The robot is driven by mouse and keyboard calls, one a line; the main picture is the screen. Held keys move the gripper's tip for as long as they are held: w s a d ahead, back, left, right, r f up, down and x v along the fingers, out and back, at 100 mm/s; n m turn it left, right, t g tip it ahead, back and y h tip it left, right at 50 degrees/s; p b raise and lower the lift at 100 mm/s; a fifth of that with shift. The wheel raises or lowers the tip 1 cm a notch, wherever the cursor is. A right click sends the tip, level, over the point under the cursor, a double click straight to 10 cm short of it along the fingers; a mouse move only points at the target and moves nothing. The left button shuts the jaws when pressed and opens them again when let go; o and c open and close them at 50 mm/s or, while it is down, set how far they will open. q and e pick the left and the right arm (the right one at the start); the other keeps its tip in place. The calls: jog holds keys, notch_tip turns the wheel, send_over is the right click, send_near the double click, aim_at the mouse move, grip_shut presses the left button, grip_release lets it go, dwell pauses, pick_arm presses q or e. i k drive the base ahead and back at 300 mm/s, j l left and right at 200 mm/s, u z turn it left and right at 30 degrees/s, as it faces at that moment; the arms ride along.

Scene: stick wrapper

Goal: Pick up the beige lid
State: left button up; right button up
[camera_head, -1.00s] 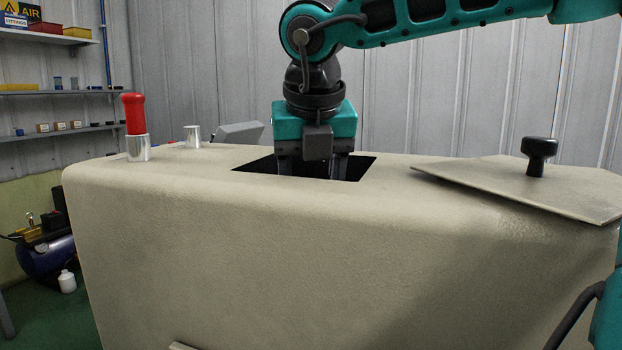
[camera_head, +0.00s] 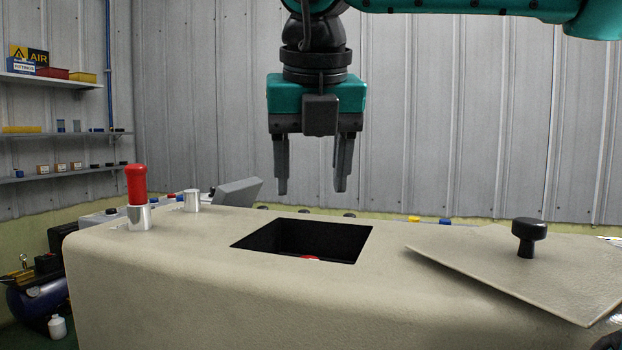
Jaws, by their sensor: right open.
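The beige lid (camera_head: 480,262) is a flat plate with a black knob (camera_head: 529,236) standing on it. It lies on the right part of the beige machine top, slightly skewed, with its front corner reaching past the top's front edge. My right gripper (camera_head: 312,190) is open and empty, pointing down above the square opening (camera_head: 285,238) in the machine top, to the left of the lid and clear of it. A small part of something red (camera_head: 311,258) shows inside the opening. My left gripper is not in view.
A red-handled piece (camera_head: 137,184) stands in a metal holder (camera_head: 139,217) at the left of the machine top. An empty-looking metal cup (camera_head: 192,200) and a tilted grey panel (camera_head: 223,193) are behind it. Shelves (camera_head: 60,135) are at the far left.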

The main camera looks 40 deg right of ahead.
aim_at(581, 286)
jog(key=k+j, duration=0.75)
jog(key=j, duration=0.2)
